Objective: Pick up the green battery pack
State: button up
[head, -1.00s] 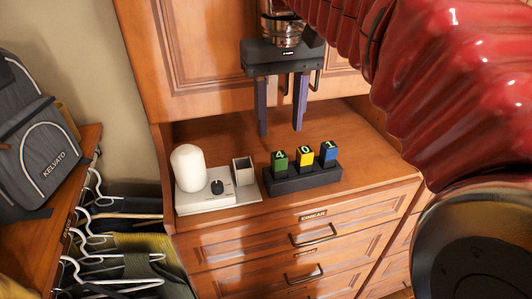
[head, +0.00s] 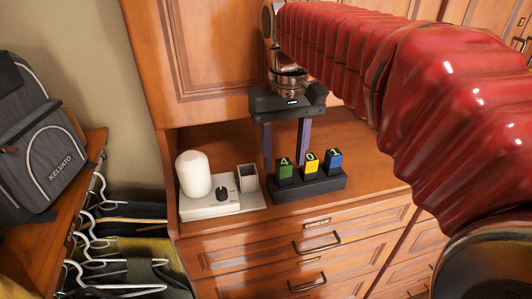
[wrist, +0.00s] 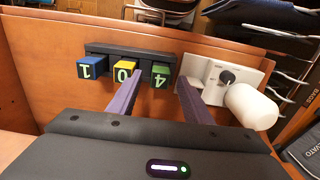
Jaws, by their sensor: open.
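The green battery pack (head: 284,170), marked 4, stands upright in a black holder (head: 325,185) on the wooden counter. It is the left one in the head view, beside a yellow pack (head: 311,163) and a blue pack (head: 333,161). In the wrist view the green pack (wrist: 161,76) shows beyond the fingers, between their tips and nearer the left one. My gripper (head: 286,164) is open and empty, its two purple fingers hanging down. No contact with the green pack shows.
Left of the holder, a pale base (head: 210,207) carries a white rounded cylinder (head: 193,173), a black knob (head: 222,193) and a small open grey box (head: 247,177). Drawers lie below the counter. Hangers with clothes (head: 115,242) and a grey backpack (head: 45,140) are at the left.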

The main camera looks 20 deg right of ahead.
aim_at(283, 177)
jog(key=shift+f, duration=1.3)
jog(key=shift+c, duration=0.4)
grip_shut()
